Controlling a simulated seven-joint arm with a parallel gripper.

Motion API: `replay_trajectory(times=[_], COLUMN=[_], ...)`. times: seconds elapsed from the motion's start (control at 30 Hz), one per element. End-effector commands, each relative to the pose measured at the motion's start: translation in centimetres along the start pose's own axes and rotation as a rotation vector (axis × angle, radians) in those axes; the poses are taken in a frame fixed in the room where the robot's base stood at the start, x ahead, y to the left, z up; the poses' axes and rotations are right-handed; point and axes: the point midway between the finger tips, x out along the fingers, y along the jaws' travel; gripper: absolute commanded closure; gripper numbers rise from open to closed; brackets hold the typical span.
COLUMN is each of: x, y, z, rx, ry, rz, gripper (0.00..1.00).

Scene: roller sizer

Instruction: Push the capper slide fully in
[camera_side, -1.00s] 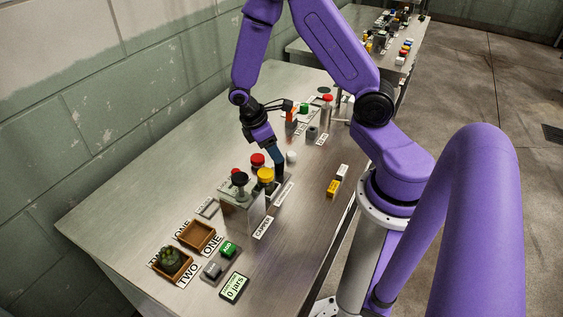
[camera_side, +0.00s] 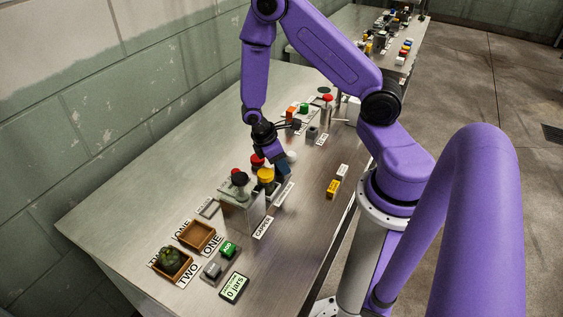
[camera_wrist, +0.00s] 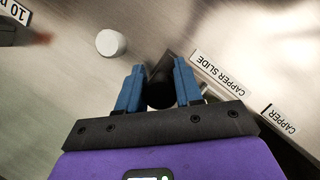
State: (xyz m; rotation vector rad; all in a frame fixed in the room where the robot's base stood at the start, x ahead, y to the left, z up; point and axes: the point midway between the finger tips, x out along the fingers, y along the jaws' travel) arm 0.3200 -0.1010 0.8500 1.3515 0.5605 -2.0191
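The capper (camera_side: 243,212) is a grey metal box with a black knob on top, beside its CAPPER label. The CAPPER SLIDE label (camera_wrist: 222,76) lies on the table beside my gripper (camera_wrist: 159,72). The black slide handle (camera_wrist: 160,92) stands between the two blue fingers, one on each side, with little or no gap. I cannot tell whether they grip it. In the side view my gripper (camera_side: 283,168) is low, behind and right of the capper, and mostly hides the handle. How far the slide sits is hidden.
A yellow-topped part (camera_side: 265,175) and a red knob (camera_side: 257,160) stand close to my gripper. A white round piece (camera_wrist: 111,43) lies near the fingers. Wooden trays (camera_side: 197,236) and buttons (camera_side: 228,250) are at the front. Yellow and white blocks stand right.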

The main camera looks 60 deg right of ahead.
Motion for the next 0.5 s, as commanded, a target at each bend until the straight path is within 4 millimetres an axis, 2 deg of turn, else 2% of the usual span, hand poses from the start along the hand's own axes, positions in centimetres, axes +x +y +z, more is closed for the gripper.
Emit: replay_trajectory(times=[0.07,0.27,0.5], x=[0.0,-0.2,-1.3], y=[0.0,-0.5,-3.2], z=[0.0,-0.4,-3.0], rx=[0.000,-0.001,-0.004], ry=[-0.001,-0.002,-0.003], rz=[0.000,0.000,0.001], gripper=[1.00,1.00,1.00])
